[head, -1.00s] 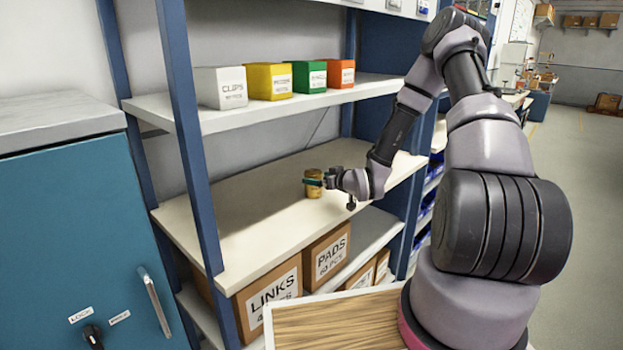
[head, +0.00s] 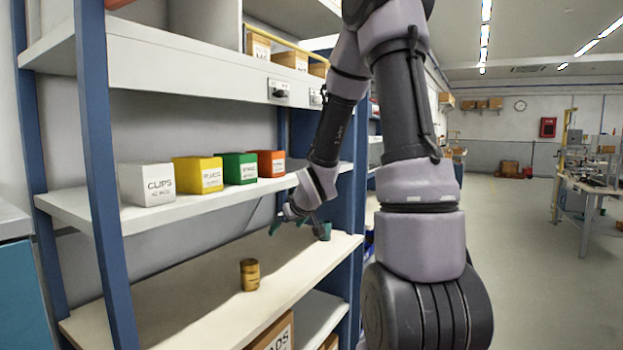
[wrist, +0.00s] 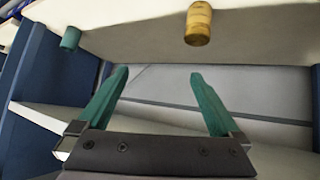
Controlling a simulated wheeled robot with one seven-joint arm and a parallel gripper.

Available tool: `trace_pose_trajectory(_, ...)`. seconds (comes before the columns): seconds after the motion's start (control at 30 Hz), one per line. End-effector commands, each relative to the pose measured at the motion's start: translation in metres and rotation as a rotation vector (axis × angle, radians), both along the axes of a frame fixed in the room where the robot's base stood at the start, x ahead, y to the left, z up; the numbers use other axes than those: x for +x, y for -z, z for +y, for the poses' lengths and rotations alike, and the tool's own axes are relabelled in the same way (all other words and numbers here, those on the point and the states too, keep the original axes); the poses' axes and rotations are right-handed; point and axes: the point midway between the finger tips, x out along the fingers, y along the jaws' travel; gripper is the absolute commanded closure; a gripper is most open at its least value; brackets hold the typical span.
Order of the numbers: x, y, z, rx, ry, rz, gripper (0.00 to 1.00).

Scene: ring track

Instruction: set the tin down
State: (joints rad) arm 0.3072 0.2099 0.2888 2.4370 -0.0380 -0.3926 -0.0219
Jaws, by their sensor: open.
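The tin (head: 250,275) is a small golden-brown can with a darker band. It stands upright on the pale middle shelf board (head: 185,308), and nothing holds it. In the wrist view the tin (wrist: 199,24) is at the top, beyond the fingertips and clear of them. My gripper (head: 287,223) is up and to the right of the tin in the head view, apart from it. In the wrist view my gripper (wrist: 158,75) has its two green fingers spread wide, with nothing between them.
A small teal cylinder (head: 325,231) stands at the right end of the same board; it also shows in the wrist view (wrist: 71,38). White, yellow, green and orange boxes (head: 202,175) line the shelf above. A blue post (head: 105,190) stands left. Board around the tin is clear.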

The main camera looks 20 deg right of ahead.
Motion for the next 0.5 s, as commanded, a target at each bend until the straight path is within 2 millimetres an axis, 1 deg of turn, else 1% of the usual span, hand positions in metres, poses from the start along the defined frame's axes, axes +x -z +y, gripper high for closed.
trace_pose_trajectory(0.03, -0.011, -0.024, -0.001, -0.003, 0.033, 0.007, 0.00)
trace_pose_trajectory(0.1, -0.029, -0.049, -0.004, 0.009, 0.089, 0.036, 0.00)
trace_pose_trajectory(0.17, -0.047, -0.069, -0.005, 0.028, 0.136, 0.058, 0.00)
trace_pose_trajectory(0.2, -0.061, -0.082, -0.005, 0.046, 0.167, 0.073, 0.00)
trace_pose_trajectory(0.27, -0.082, -0.101, -0.004, 0.078, 0.211, 0.093, 0.00)
trace_pose_trajectory(0.3, -0.097, -0.113, -0.002, 0.104, 0.239, 0.108, 0.00)
trace_pose_trajectory(0.37, -0.122, -0.129, 0.001, 0.148, 0.276, 0.130, 0.00)
trace_pose_trajectory(0.4, -0.139, -0.139, 0.004, 0.182, 0.298, 0.145, 0.00)
trace_pose_trajectory(0.47, -0.164, -0.153, 0.009, 0.235, 0.327, 0.167, 0.00)
trace_pose_trajectory(0.5, -0.180, -0.160, 0.013, 0.272, 0.341, 0.183, 0.00)
